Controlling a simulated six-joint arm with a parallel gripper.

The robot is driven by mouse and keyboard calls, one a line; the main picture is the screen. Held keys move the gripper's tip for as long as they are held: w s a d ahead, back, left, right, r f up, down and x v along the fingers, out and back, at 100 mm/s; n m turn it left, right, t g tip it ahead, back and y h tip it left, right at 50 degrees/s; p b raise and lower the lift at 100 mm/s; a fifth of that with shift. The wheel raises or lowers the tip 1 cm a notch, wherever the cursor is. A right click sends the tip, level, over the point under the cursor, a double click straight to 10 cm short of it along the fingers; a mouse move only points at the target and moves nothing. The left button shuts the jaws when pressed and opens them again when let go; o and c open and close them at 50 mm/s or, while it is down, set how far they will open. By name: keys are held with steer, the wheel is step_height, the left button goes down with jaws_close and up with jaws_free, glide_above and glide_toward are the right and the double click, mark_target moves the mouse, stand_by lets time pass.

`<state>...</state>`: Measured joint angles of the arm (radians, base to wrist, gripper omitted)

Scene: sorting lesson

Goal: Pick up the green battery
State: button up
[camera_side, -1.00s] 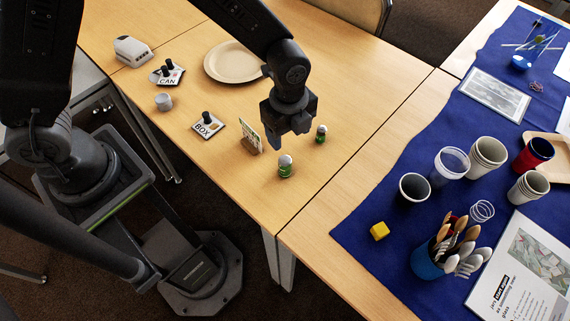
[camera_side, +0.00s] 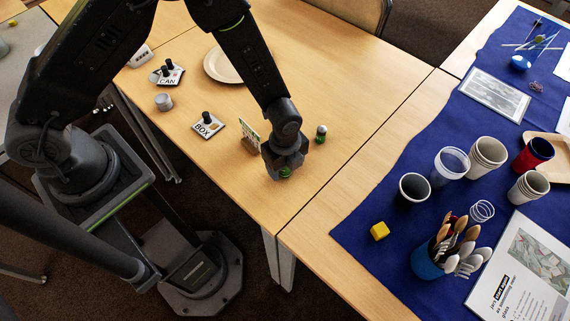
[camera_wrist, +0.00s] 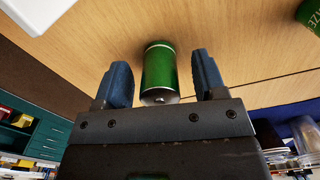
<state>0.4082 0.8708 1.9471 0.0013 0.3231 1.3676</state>
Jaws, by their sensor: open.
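A green battery (camera_side: 285,171) with a silver top stands on the wooden table near its front edge. In the side view my gripper (camera_side: 283,166) is down over it and hides most of it. In the wrist view the green battery (camera_wrist: 159,68) is between my two open fingers (camera_wrist: 162,80), with a gap on each side. A second green battery (camera_side: 321,134) stands upright to the right and further back. Part of it also shows at the right edge of the wrist view (camera_wrist: 310,14).
A small card on a wooden stand (camera_side: 249,133) is close to the left of my gripper. BOX (camera_side: 208,125) and CAN (camera_side: 166,73) signs, a grey cylinder (camera_side: 164,102) and a plate (camera_side: 221,66) are further left. Cups stand on the blue cloth (camera_side: 352,229) at right.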

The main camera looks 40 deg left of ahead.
steer(key=shift+f, duration=0.35)
steer(key=shift+c, duration=0.2)
steer(key=c, duration=1)
